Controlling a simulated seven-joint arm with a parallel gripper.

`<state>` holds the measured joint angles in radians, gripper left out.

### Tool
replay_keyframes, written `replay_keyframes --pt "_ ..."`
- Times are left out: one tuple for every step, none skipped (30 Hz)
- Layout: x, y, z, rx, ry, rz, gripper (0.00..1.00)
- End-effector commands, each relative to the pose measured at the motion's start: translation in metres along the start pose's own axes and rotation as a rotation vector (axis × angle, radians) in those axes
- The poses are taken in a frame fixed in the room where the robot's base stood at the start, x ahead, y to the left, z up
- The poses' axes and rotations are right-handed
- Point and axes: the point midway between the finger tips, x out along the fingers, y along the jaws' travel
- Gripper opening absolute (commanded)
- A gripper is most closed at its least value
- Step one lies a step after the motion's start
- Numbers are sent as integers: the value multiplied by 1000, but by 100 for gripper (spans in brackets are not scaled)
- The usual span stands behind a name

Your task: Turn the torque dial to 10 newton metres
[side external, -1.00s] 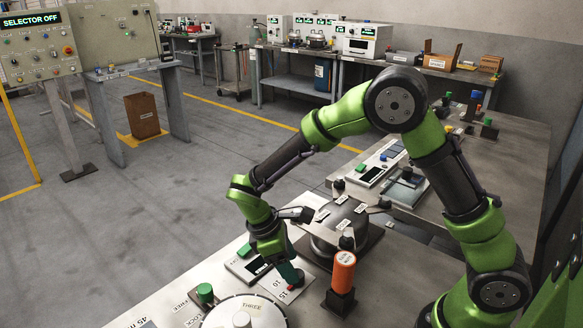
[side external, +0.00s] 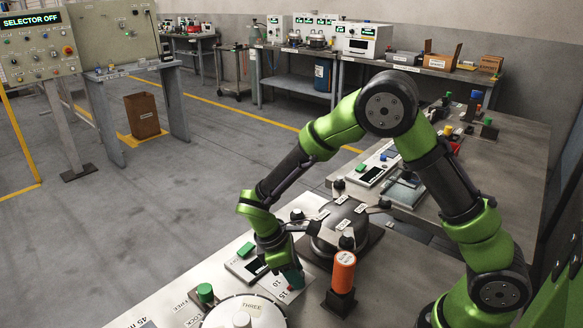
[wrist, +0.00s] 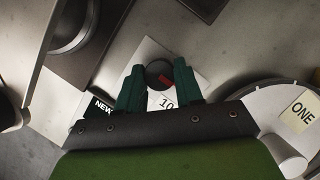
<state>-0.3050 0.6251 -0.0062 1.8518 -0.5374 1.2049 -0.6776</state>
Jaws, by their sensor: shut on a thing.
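The torque dial (wrist: 160,72) is a dark round knob with a red mark, set on a pale plate (wrist: 148,48). In the wrist view the red mark points down, toward the printed 10, which is partly covered by my gripper. My gripper (wrist: 158,84) has its dark green fingers on either side of the knob and is shut on it. In the side view my gripper (side external: 295,281) is down at the plate (side external: 279,290), where a 10 and a 15 show. The knob is hidden there by the fingers.
An orange cylinder (side external: 344,272) stands on a dark block just right of my gripper.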

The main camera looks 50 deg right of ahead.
Motion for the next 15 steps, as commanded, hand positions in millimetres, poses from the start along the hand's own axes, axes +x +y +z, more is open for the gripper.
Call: replay_keyframes --pt "0 0 0 0 1 0 5" --pt "0 0 0 1 1 0 5" --pt "0 0 0 4 1 -1 5" --pt "0 0 0 7 1 -2 5" --pt "0 0 0 11 1 -4 5" --pt "0 0 0 19 1 -7 5" --pt "0 0 0 27 1 -11 5" --pt "0 0 0 36 1 -14 5" --pt "-1 1 0 51 1 -21 5" --pt "-1 1 0 64 1 -26 5" --pt "-1 1 0 78 2 -32 5" --pt "-1 1 0 100 2 -41 5" --pt "-1 1 0 118 2 -48 5" --pt "-1 2 0 138 2 -56 5" --pt "-1 2 0 166 2 -68 5"
